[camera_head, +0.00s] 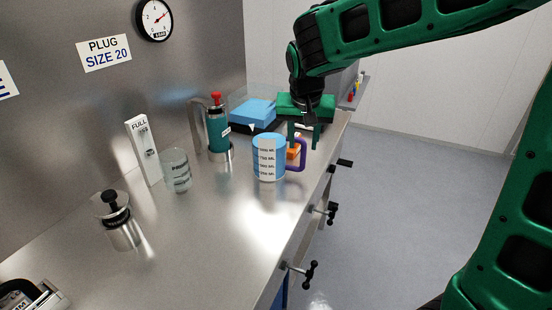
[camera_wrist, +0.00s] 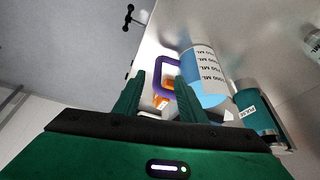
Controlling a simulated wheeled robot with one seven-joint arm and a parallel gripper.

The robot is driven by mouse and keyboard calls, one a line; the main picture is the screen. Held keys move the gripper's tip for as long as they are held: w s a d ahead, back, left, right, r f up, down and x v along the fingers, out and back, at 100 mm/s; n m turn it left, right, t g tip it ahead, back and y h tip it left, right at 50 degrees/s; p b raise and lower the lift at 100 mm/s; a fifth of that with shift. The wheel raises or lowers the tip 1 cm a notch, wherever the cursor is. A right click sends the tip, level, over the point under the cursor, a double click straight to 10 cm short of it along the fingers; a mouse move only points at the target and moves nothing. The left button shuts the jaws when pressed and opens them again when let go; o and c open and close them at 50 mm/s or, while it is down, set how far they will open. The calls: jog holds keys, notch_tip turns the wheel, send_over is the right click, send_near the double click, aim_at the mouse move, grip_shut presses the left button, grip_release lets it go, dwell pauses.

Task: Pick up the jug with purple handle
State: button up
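The jug (camera_head: 268,160) is light blue with a white scale label and a purple handle (camera_head: 304,157). It stands upright on the steel bench near its right edge, the handle facing right. My gripper (camera_head: 303,143) is above the handle, its two fingers apart and pointing down. In the wrist view the jug (camera_wrist: 204,75) is right of the fingers, and the purple handle (camera_wrist: 158,77) shows between the fingertips of my gripper (camera_wrist: 160,78). The gripper is open and holds nothing. I cannot tell whether the fingertips reach down to the handle.
A teal flask (camera_head: 218,130) with a red knob and a clear beaker (camera_head: 177,170) stand left of the jug. An orange item (camera_head: 293,152) lies behind the handle. A blue box (camera_head: 253,113) is further back. Black-handled valves (camera_head: 323,211) stick out along the bench's right side.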

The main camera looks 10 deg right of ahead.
aim_at(303, 153)
jog(key=x, duration=0.5)
jog(key=shift+d, duration=0.1)
jog(key=shift+w+d+x, duration=0.1)
jog(key=shift+w+x, duration=0.05)
jog(key=shift+x, duration=1.2)
jog(key=shift+w+d+x, duration=0.15)
jog(key=shift+w+x, duration=0.05)
jog(key=shift+x, duration=1.15)
jog(key=shift+r, duration=0.2)
grip_shut()
